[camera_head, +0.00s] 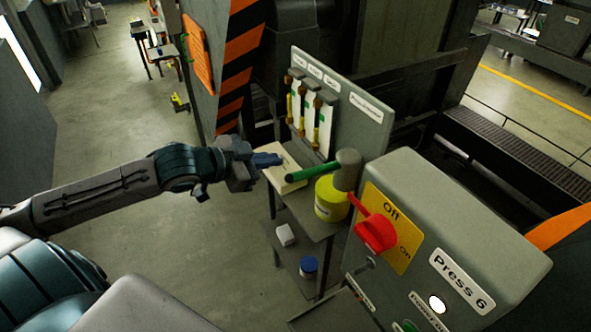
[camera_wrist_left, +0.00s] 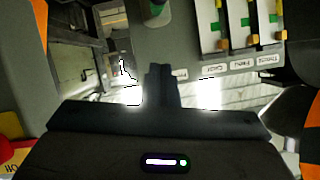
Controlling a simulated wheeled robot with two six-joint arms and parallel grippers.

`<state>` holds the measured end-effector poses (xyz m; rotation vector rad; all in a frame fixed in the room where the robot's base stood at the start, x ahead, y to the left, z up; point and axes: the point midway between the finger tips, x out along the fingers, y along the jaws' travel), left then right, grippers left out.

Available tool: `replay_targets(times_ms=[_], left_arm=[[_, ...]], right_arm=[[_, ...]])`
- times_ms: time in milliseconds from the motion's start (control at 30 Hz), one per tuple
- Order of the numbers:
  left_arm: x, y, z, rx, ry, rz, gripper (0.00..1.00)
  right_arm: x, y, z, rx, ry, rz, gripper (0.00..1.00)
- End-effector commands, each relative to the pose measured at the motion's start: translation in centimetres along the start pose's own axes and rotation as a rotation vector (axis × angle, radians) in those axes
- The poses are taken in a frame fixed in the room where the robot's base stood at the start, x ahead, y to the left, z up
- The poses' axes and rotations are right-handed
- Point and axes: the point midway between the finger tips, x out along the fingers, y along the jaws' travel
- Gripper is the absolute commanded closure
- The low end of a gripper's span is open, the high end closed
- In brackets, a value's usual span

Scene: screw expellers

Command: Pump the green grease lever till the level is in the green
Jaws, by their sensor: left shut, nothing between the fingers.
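The green grease lever (camera_head: 313,172) sticks out to the left, nearly level, from a grey cylindrical pump head above a yellow pot (camera_head: 330,200). In the left wrist view, a green end that looks like the lever (camera_wrist_left: 155,8) shows at the top edge. My left gripper (camera_head: 277,160) is shut and empty, just left of the lever's free end and apart from it in the picture. Its closed fingers (camera_wrist_left: 160,80) show in the left wrist view. Level gauges (camera_head: 310,118) with green marks stand on the grey panel; their exact levels are too small to read. My right gripper is out of view.
The pump stands on a small grey table, with a white block (camera_head: 285,235) and a blue-lidded jar (camera_head: 308,266) on its lower shelf. A grey control box (camera_head: 465,235) with a red Off/On switch (camera_head: 375,232) is close at right. Open floor lies left.

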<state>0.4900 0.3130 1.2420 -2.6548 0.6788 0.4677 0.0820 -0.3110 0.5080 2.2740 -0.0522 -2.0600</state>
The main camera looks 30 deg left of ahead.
Motion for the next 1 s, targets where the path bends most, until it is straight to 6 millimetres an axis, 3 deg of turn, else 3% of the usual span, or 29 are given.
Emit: replay_targets(times_ms=[267,567,1000], left_arm=[[1.6,0.5,-0.2,-0.001,0.010,0.020,1.00],[4.2,0.6,0.0,0.001,0.010,0.020,1.00],[8.5,0.7,-0.1,-0.001,0.008,0.020,1.00]], right_arm=[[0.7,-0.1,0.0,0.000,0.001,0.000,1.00],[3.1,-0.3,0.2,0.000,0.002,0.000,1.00],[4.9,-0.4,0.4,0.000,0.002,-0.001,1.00]])
